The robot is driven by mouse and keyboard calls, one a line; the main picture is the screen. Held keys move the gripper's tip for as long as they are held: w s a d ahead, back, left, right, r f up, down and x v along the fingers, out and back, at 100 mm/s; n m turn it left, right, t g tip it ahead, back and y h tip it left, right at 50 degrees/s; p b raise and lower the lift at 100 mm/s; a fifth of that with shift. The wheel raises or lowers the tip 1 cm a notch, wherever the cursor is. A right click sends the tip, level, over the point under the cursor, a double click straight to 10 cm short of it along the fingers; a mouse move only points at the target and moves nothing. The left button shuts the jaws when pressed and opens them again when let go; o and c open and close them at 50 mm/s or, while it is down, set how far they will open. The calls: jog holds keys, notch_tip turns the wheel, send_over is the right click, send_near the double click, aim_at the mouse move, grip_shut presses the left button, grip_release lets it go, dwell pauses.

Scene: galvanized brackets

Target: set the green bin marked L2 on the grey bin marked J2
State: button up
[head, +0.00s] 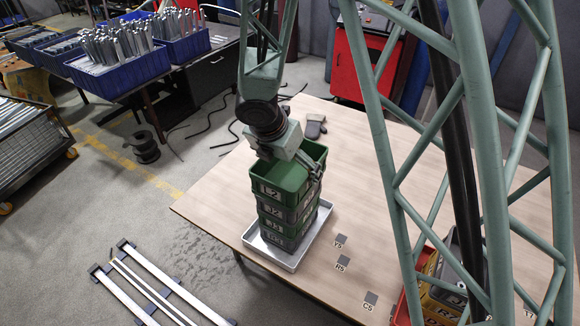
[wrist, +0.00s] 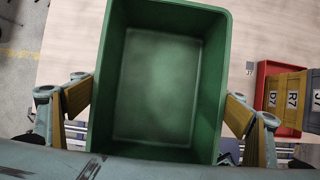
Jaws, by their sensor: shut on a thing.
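The green bin marked L2 (head: 282,180) is at the top of a stack, upright and empty. It fills the middle of the wrist view (wrist: 160,85). My gripper (head: 298,160) is shut on it, with a finger pad against each side wall in the wrist view (wrist: 157,105). The bin marked J2 (head: 280,210) is directly below L2, lined up with it, and looks dark grey-green. L2 appears to sit on J2, but I cannot tell whether a small gap remains. J2's inside is hidden.
Below J2 are a bin marked J3 (head: 276,227) and another bin, on a white tray (head: 286,262) near the table's edge. A red bin (wrist: 283,70), a yellow bin (wrist: 291,90) and a grey bin (wrist: 314,88) stand rightward. Table between is mostly clear.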

aim_at(290, 170)
jog(key=shift+w+f+p, duration=0.15)
jog(key=shift+w+p, duration=0.25)
jog(key=shift+w, duration=1.5)
jog(key=shift+f, duration=0.1)
jog(key=shift+f+b, duration=0.55)
jog(key=shift+f, duration=1.15)
jog(key=shift+f+b, duration=0.6)
jog(key=o, duration=0.8)
jog(key=shift+r, duration=0.2)
jog(key=shift+s+r+p, duration=0.1)
jog(key=shift+r+p, duration=0.7)
jog(key=p+v, duration=0.2)
jog(key=v, duration=0.9)
